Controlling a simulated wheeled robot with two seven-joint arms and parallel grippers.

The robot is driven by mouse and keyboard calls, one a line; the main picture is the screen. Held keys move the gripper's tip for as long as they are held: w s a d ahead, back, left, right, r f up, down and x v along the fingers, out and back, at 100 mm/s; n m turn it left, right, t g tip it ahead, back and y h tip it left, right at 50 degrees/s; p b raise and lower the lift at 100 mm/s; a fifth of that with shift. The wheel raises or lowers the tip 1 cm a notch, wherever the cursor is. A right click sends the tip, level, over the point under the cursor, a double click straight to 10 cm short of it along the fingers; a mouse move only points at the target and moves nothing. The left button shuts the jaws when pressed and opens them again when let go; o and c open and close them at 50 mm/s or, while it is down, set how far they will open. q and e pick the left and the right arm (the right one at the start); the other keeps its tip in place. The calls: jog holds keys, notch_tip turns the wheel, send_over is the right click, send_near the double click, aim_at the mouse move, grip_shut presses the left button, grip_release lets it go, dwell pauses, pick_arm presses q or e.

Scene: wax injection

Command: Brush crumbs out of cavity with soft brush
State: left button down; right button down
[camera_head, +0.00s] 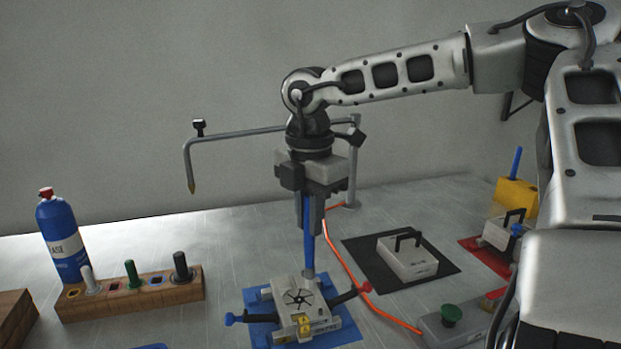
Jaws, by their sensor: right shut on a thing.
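My right gripper (312,208) points straight down and is shut on a blue-handled brush (309,240). The brush hangs upright, with its grey lower end just above or at the back edge of a pale mould block (316,315); I cannot tell if they touch. A dark star-shaped cavity shows on the block's top, a little left of and in front of the brush end. The block sits on a blue base (347,331) with dark clamp arms at its sides. Crumbs are too small to make out. My left gripper is out of view.
A wooden rack (190,291) with several tools and a blue bottle (62,240) stand at left. A lidded block (405,260) lies on a black mat at right. An orange hose (350,275) runs beside the base.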

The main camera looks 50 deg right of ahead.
jog(key=shift+r+p, duration=1.4)
jog(key=shift+r, duration=1.4)
